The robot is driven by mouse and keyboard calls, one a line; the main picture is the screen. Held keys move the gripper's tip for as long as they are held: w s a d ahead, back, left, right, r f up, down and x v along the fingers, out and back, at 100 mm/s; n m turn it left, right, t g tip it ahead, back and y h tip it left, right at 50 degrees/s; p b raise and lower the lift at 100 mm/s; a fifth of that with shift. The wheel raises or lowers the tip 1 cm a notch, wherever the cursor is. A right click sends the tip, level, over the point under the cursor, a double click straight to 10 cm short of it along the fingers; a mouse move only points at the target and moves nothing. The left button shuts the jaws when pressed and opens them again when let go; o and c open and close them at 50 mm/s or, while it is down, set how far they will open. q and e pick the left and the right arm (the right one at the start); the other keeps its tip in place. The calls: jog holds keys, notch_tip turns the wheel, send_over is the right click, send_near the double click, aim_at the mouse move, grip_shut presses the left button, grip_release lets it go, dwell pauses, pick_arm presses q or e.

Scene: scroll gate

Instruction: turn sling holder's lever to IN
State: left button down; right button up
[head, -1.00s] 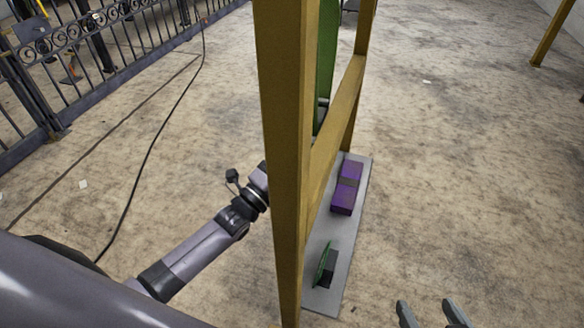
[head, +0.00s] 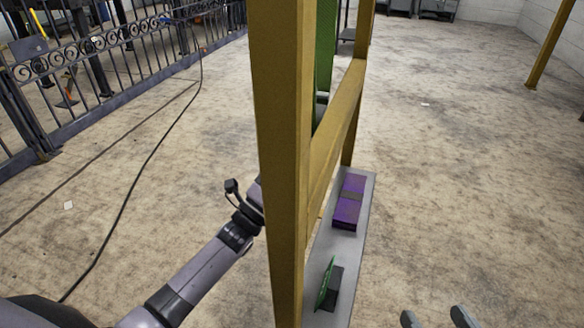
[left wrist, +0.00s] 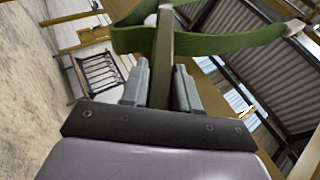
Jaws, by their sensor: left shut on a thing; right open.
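My left gripper (left wrist: 158,75) is shut on a dark olive-green bar (left wrist: 163,42) that stands up between its fingers in the left wrist view. I cannot tell whether this bar is the lever or part of the sling. A green strap (left wrist: 215,45) loops across just beyond the fingertips. In the head view the yellow post hides my left gripper, and a green hanging piece (head: 325,55) shows behind the frame. No IN marking is readable. My right gripper (head: 437,318) is open and empty at the bottom edge, right of the shelf.
A yellow frame (head: 280,150) stands close in front. A grey shelf board (head: 325,240) holds a purple block (head: 348,203) with a grey band and a small green piece (head: 327,283) by a dark block. A dark fence (head: 120,65) runs along the left.

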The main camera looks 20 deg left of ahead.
dwell(0.3)
pick_arm(q)
jog(key=c, duration=0.9)
grip_release()
jog(key=shift+p+v, duration=0.75)
jog(key=shift+v, duration=2.85)
